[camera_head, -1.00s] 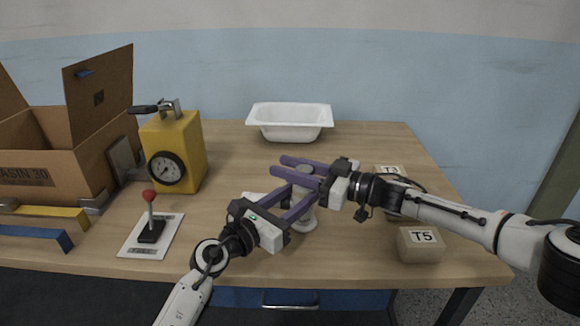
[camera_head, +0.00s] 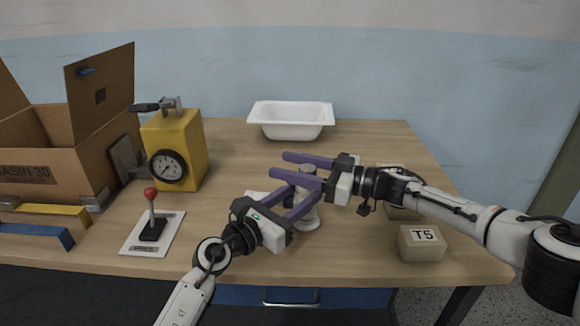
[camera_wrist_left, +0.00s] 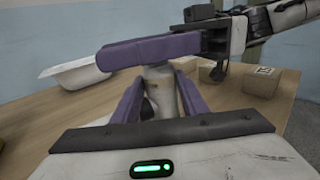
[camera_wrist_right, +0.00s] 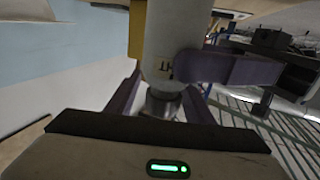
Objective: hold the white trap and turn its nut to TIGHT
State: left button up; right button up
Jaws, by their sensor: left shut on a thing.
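The white trap (camera_head: 308,221) stands upright near the middle of the table. My left gripper (camera_head: 305,192) is shut on its body from the front left; the trap's body also shows between the fingers in the left wrist view (camera_wrist_left: 161,92). My right gripper (camera_head: 279,165) reaches in from the right at the trap's top. Its two fingers are apart, one on the far side and one on the near side of the grey nut (camera_head: 308,169). In the right wrist view the nut (camera_wrist_right: 161,106) shows between the fingers, with gaps visible. Any TIGHT mark is unreadable.
A white tub (camera_head: 290,119) stands at the back. A yellow gauge box (camera_head: 190,150), a red-knobbed lever (camera_head: 151,196) and an open carton (camera_head: 100,130) are at left. A block marked T5 (camera_head: 421,246) sits at right, below my right arm, with another block behind it.

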jog(key=v, duration=0.7)
jog(key=shift+d, duration=0.25)
jog(key=shift+r, duration=0.1)
